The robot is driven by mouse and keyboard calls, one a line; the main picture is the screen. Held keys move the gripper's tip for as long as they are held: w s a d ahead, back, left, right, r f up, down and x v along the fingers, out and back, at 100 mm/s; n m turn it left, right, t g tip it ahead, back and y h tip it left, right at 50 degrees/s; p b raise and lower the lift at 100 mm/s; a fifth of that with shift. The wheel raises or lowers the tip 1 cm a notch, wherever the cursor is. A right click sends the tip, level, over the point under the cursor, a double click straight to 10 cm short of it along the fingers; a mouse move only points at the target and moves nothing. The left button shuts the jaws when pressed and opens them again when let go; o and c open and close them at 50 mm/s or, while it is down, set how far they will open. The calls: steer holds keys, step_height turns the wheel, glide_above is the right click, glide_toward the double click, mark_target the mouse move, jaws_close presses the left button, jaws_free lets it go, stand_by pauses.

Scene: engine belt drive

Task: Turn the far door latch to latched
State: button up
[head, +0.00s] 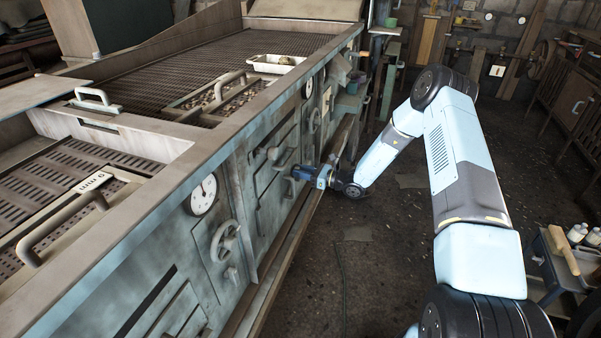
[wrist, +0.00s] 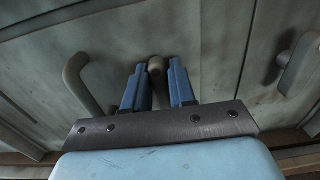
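My gripper (head: 300,174) is at the weathered grey-green front of the machine (head: 165,225), in front of a door panel. In the wrist view, its two blue fingers (wrist: 157,76) stand apart. The rounded end of a latch-like lever (wrist: 155,64) shows between the fingertips, with a small gap on each side. I cannot tell from this angle which way the lever is turned, and the fingers hide part of it. A curved handle (wrist: 78,82) is left of the fingers and another handle (wrist: 298,64) is at the right.
A gauge (head: 202,195) and handwheel (head: 225,241) are on the machine front, nearer than my gripper. A white tray (head: 263,68) sits on top. A ledge (head: 262,305) runs along the machine's foot. The floor (head: 345,240) beside it is mostly clear.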

steer(key=shift+w, duration=0.1)
jaws_close()
steer(key=shift+n, duration=0.3)
steer(key=shift+s+a+f+n, duration=0.1)
steer(key=shift+s+f+n, duration=0.2)
steer(key=shift+n, duration=2.55)
steer(key=shift+s+f+n, duration=0.25)
steer(key=shift+f+n, duration=0.05)
steer(key=shift+n, duration=2.5)
steer(key=shift+s+a+f+n, duration=0.1)
steer(key=shift+s+f+n, duration=0.2)
steer(key=shift+n, duration=2.55)
